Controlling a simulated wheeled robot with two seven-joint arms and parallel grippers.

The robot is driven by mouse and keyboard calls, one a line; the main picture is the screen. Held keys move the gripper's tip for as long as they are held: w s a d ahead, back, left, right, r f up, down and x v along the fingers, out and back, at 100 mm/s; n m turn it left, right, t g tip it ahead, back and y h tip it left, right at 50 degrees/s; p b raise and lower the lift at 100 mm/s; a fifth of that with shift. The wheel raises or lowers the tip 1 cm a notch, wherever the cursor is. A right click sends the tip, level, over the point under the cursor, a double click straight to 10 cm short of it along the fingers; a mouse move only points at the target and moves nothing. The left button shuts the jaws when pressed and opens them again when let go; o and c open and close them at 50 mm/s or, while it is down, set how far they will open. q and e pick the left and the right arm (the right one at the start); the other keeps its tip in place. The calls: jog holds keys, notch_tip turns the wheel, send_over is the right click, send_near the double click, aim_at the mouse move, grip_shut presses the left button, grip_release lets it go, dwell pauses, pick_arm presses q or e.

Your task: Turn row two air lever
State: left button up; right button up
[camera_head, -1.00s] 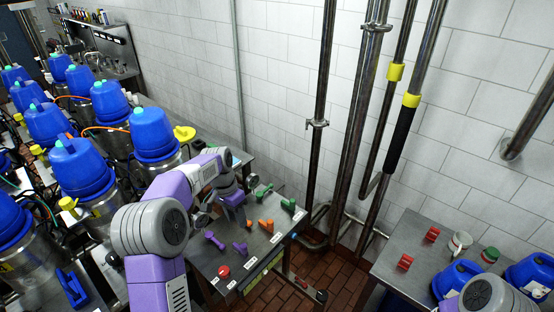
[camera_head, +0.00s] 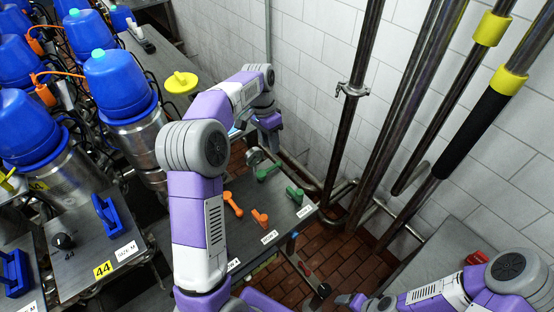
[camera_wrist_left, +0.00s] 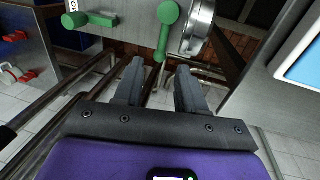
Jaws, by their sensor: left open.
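The valve panel (camera_head: 285,215) carries two orange levers (camera_head: 260,217) and two green levers (camera_head: 294,193) that show in the head view. My left gripper (camera_head: 270,140) is open and empty beyond the back of the panel. In the left wrist view its fingers (camera_wrist_left: 160,76) point toward a green lever (camera_wrist_left: 166,32), apart from it. A second green lever (camera_wrist_left: 86,20) lies left of it. My left arm hides part of the panel. My right gripper (camera_head: 346,299) shows small at the bottom.
Vertical pipes (camera_head: 355,105) stand against the white tiled wall behind the panel. Blue-capped tanks (camera_head: 116,80) fill the left. A round metal part (camera_wrist_left: 199,28) sits beside the green lever. A blue-handled panel (camera_head: 108,217) is at left front.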

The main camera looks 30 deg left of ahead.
aim_at(275, 165)
pick_arm(q)
jog(key=f, duration=0.2)
jog(key=d+f, duration=0.1)
jog(key=f, duration=0.2)
jog(key=f+b, duration=0.1)
jog(key=f, duration=0.2)
jog(key=shift+w+d+f, duration=0.1)
jog(key=shift+d, duration=0.1)
jog(key=shift+c, duration=0.3)
grip_shut()
